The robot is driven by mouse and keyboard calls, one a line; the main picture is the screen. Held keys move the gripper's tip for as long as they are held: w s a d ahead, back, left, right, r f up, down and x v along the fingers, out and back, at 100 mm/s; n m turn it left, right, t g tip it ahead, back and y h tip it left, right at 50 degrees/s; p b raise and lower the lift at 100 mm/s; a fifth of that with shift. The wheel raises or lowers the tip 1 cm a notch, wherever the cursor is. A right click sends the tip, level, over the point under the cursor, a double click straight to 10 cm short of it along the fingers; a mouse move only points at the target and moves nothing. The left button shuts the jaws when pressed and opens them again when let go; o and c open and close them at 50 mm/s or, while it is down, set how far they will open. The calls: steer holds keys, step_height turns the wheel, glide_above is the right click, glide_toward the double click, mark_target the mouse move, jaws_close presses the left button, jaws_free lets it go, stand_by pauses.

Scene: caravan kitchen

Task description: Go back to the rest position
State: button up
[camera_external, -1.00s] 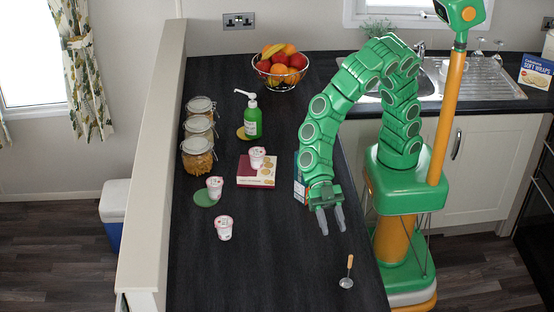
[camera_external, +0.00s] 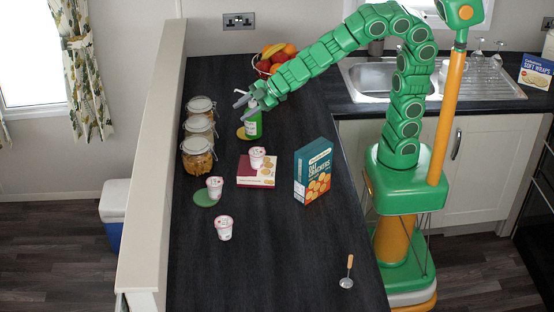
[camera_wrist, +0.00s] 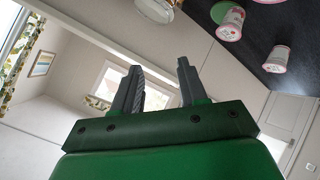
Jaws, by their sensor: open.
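My gripper (camera_external: 243,98) is open in the external view, raised over the far part of the dark counter (camera_external: 262,240). It overlaps the top of the green pump bottle (camera_external: 254,126) in the picture; whether it touches the bottle I cannot tell. In the wrist view my gripper (camera_wrist: 158,88) shows two grey fingers apart with nothing between them. My arm stretches to the left from its column, bent high above the sink side.
The fruit bowl (camera_external: 263,68) is partly hidden behind my arm. Glass jars (camera_external: 198,155) line the left edge. The front counter is largely clear.

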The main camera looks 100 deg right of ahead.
steer(key=s+d+m+g+h, duration=0.5)
steer(key=s+d, duration=1)
steer(key=d, duration=0.4)
steer(key=s+a+f+m+g+y, duration=0.1)
steer(key=s+a, duration=0.3)
steer(key=s, duration=0.4)
steer(key=s+a+f+m+g+y, duration=0.1)
steer(key=s+a+f+m+g, duration=0.1)
steer(key=s, duration=0.7)
steer(key=s+a+f+m+g+y, duration=0.1)
steer(key=s+a+f+g, duration=0.3)
steer(key=s, duration=0.4)
steer(key=shift+s+a+y, duration=0.3)
steer(key=shift+a+y, duration=0.3)
steer(key=shift+a, duration=0.25)
